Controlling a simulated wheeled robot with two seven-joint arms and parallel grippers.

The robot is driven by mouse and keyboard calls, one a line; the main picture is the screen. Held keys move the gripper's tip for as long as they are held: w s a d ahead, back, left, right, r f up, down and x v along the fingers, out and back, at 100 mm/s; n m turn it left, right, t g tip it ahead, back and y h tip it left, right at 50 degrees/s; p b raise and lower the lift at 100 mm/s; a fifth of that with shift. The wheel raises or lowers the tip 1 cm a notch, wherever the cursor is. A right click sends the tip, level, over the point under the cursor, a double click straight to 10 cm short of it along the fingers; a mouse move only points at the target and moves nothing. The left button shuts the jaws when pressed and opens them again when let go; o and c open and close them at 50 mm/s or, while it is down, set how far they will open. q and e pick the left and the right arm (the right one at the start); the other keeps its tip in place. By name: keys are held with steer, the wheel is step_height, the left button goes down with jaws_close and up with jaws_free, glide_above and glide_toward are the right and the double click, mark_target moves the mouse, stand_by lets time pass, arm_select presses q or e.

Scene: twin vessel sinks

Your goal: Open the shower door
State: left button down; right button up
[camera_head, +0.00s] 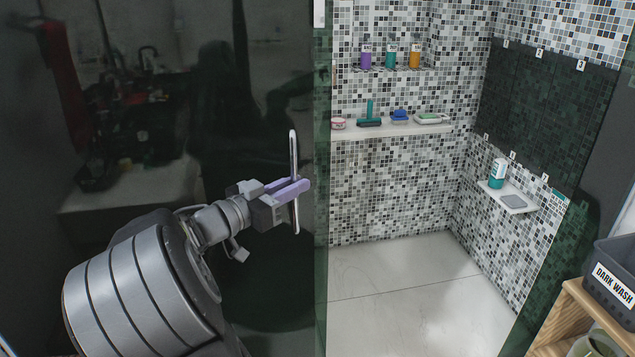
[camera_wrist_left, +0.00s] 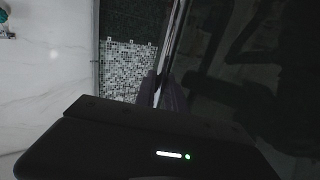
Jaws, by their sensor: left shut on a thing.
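The shower door is a dark, reflective glass panel (camera_head: 250,100) on the left of the head view, its greenish edge near the middle. A slim vertical metal handle (camera_head: 293,150) stands on it. My left gripper (camera_head: 294,190) is shut on the handle's lower half, its purple fingers around the bar. In the left wrist view the handle (camera_wrist_left: 172,45) runs up from between the dark purple fingers (camera_wrist_left: 163,92). To the right of the door's edge, the tiled shower interior (camera_head: 400,190) shows through an opening. My right gripper is not in view.
Inside, a shelf (camera_head: 395,132) holds a brush and soaps, below a niche with bottles (camera_head: 389,55). A small corner shelf (camera_head: 510,197) holds a bottle. A grey bin marked DARK WASH (camera_head: 612,285) sits on a wooden stand (camera_head: 570,315) at lower right. The shower floor (camera_head: 410,290) is clear.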

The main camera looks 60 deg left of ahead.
arm_select(q)
steer(key=shift+s+a+r, duration=0.15)
steer(key=shift+s, duration=0.1)
steer(key=c, duration=1.7)
jaws_free()
steer(key=v, duration=0.7)
steer(key=shift+s+b, duration=0.35)
steer(key=shift+b, duration=0.1)
